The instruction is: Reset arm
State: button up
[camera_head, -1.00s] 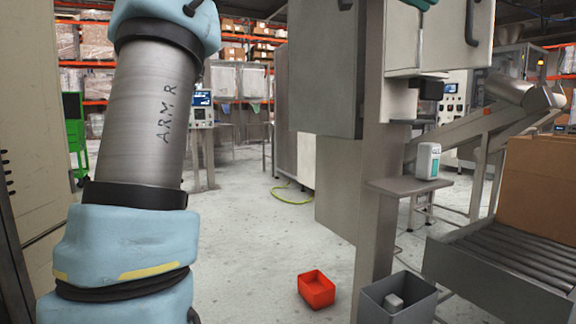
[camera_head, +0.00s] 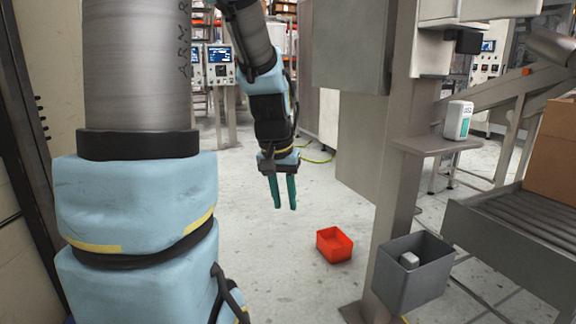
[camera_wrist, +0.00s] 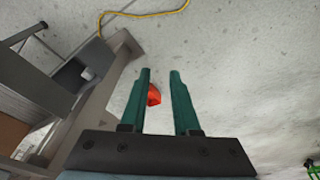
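My arm comes down into the head view, and my gripper (camera_head: 283,206) hangs with its green fingers pointing at the floor. In the wrist view my gripper (camera_wrist: 160,72) has its two fingers apart, with nothing between them but a distant view of the floor and part of the red bin (camera_wrist: 153,96). The gripper is in free air, left of the red bin (camera_head: 335,245) in the head view, touching nothing.
A grey bin (camera_head: 413,285) with a pale item in it sits beside a steel post (camera_head: 398,190). A white bottle (camera_head: 457,120) stands on a small shelf (camera_head: 437,145). A roller conveyor (camera_head: 520,235) carries a cardboard box (camera_head: 555,150) at right. The floor (camera_head: 290,285) between is clear.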

jog(key=s+a+f+n+y, duration=0.1)
jog(key=s+a+f+n, duration=0.1)
jog(key=s+a+f, duration=0.5)
notch_tip(320, 180, up, 21)
jog(key=d+p, duration=0.1)
jog(key=p, duration=1.8)
jog(key=shift+s+g, duration=0.25)
jog(key=shift+g, duration=0.05)
